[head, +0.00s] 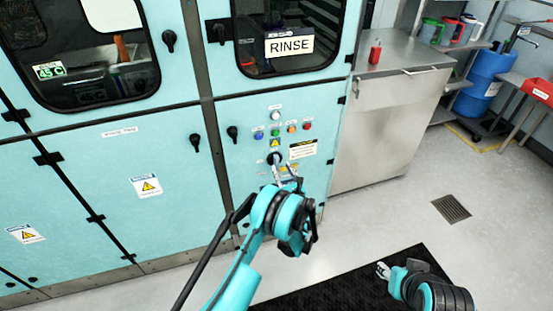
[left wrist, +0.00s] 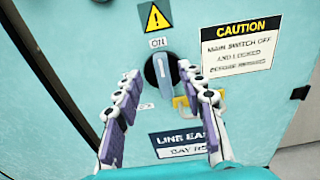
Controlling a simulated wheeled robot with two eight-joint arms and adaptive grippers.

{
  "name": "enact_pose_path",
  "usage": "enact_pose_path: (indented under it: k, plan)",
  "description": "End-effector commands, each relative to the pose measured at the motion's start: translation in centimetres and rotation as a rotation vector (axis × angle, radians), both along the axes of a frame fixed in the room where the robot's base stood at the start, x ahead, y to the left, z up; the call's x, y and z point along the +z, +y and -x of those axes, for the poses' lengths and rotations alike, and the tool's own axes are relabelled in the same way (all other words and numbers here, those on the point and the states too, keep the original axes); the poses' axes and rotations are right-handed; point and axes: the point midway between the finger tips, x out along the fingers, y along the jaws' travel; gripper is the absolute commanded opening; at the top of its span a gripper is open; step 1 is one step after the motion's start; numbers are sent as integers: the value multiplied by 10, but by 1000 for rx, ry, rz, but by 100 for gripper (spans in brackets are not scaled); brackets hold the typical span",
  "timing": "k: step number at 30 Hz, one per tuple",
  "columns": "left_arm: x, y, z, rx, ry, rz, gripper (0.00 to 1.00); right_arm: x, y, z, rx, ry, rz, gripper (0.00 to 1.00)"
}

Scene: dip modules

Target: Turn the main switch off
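The main switch (left wrist: 163,78) is a dark round rotary switch with a grey handle on the teal panel. Its handle stands about upright, toward the ON label (left wrist: 158,43). In the head view the switch (head: 273,158) sits below the row of buttons. My left gripper (left wrist: 160,74) is open, with one finger on each side of the switch; I cannot tell whether either touches it. It also shows in the head view (head: 285,175). A yellow padlock-like piece (left wrist: 182,110) is at the switch's lower right, partly behind the right finger. My right gripper (head: 383,270) is low, away from the panel.
Several coloured buttons (head: 276,131) sit above the switch. A caution sign (left wrist: 237,45) is right of it, and a LINE label (left wrist: 180,140) is below. A black door handle (head: 232,133) protrudes to the left. A steel cabinet (head: 385,125) stands to the right. Floor in front is open.

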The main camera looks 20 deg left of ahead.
Motion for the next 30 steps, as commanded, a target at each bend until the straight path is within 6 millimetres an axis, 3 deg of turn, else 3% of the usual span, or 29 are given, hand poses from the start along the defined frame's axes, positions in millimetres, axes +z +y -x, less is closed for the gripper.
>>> enact_pose_path:
  k: [5, 15, 27, 30]
  plan:
    - [-5, 8, -12, 0, 4, -19, 40, -6, 0, 0, 0, 0, 0, 40]
    - [-5, 37, -55, 0, 3, -15, 40, -22, 0, 0, 0, 0, 0, 40]
    - [-2, 43, -64, -2, 3, -14, 40, -24, 0, 0, 0, 0, 0, 40]
    - [-2, 43, -64, -2, 3, -14, 16, -24, 0, 0, 0, 0, 0, 40]
